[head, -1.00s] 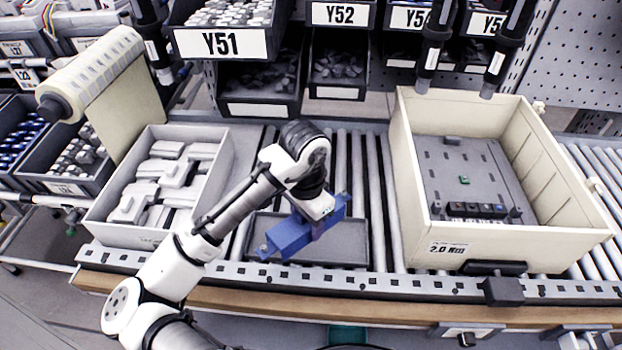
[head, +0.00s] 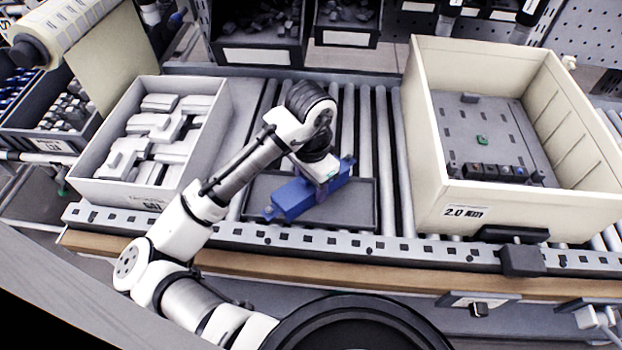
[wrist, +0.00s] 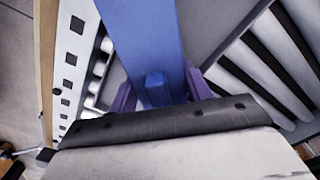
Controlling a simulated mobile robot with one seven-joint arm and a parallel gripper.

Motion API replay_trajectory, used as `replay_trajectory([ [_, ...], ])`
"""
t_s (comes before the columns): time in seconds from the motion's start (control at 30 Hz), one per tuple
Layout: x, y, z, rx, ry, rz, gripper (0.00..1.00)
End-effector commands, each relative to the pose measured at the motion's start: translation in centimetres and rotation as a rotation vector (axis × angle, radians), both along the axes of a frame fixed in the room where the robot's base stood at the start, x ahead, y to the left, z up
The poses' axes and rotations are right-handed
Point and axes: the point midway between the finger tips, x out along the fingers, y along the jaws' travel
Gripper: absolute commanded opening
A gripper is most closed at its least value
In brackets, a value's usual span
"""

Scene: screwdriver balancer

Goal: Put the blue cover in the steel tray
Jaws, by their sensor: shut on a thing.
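The blue cover (head: 292,199) is a long blue block in the head view, lying at a slant over the shallow grey steel tray (head: 350,213) on the rollers. My gripper (head: 322,190) is shut on the cover from above. In the wrist view, the cover (wrist: 145,45) runs away between my two purple fingers (wrist: 160,95), which sit on either side of it. The cover's left end reaches the tray's left part. Whether its underside touches the tray floor cannot be told. Part of the tray is hidden behind the cover and my arm.
A light grey bin (head: 88,190) of white parts stands left of the tray. A large cream crate (head: 425,190) with a dark panel stands to the right. Dark shelf bins (head: 262,55) are behind. Bare rollers (head: 385,150) lie between tray and crate.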

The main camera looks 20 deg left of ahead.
Motion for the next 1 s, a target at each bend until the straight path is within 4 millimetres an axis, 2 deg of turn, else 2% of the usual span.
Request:
replay_trajectory([
  [0.07,0.0,0.0,-1.2,-0.001,0.000,0.001,0.12],
  [0.1,0.0,0.0,-1.5,-0.001,0.000,0.000,0.07],
  [0.13,0.0,0.0,-1.6,-0.001,0.000,0.000,0.07],
  [0.17,0.0,0.0,-1.8,0.000,0.001,0.000,0.01],
  [0.47,-0.1,-0.1,-2.1,-0.003,0.009,-0.001,0.00],
  [0.5,-0.1,-0.1,-2.2,-0.003,0.009,0.000,0.54],
  [0.67,0.0,0.0,-2.0,-0.002,0.005,0.000,0.74],
  [1.0,0.0,0.0,-1.4,0.000,0.001,-0.001,0.74],
])
